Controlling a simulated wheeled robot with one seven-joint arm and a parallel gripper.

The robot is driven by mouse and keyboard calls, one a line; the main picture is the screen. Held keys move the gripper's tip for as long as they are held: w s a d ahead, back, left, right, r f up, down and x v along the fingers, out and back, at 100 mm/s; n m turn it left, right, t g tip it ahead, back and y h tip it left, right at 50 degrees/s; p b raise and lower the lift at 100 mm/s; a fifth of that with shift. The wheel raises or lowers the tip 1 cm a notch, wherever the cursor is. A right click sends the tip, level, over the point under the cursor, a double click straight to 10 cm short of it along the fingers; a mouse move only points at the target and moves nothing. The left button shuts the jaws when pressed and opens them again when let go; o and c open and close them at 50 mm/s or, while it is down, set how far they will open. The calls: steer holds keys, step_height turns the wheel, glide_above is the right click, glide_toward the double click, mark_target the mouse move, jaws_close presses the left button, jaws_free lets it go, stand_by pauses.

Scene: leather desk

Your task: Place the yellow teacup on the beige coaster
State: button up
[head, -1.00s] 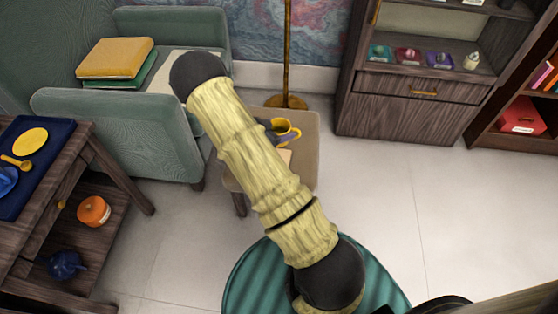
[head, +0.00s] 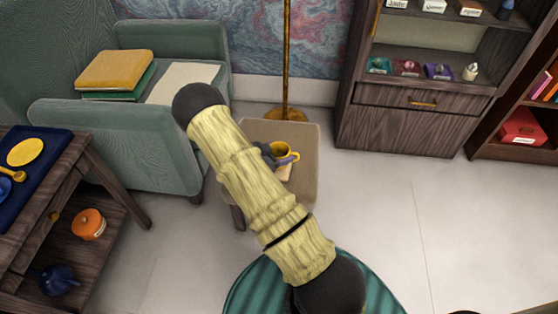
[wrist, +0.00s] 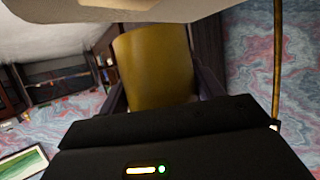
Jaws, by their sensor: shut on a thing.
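The yellow teacup (head: 287,148) is in my gripper over the small beige side table (head: 304,136). In the wrist view the teacup (wrist: 152,68) fills the space between the fingers, close to the tabletop edge at the top of that upside-down picture. My gripper (wrist: 160,92) is shut on the teacup; in the head view my arm hides most of it. The beige coaster (head: 284,174) lies on the table, just below the teacup in the head view and partly covered by the gripper and arm. I cannot tell the gap between cup and coaster.
A green armchair (head: 150,120) with books (head: 115,70) stands left of the table. A brass lamp pole (head: 286,60) rises right behind it. A dark cabinet (head: 400,125) is at the right. Open floor (head: 390,210) lies right of the table.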

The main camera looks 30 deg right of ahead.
steer(key=shift+f, duration=0.1)
steer(key=shift+f+b, duration=0.7)
steer(key=shift+f, duration=1.05)
steer(key=shift+f, duration=0.1)
steer(key=o, duration=1.2)
steer(key=shift+a+r, duration=0.25)
steer(key=p+v, duration=0.3)
steer(key=v, duration=0.8)
steer(key=shift+s+a, duration=0.15)
steer(key=shift+a, duration=0.05)
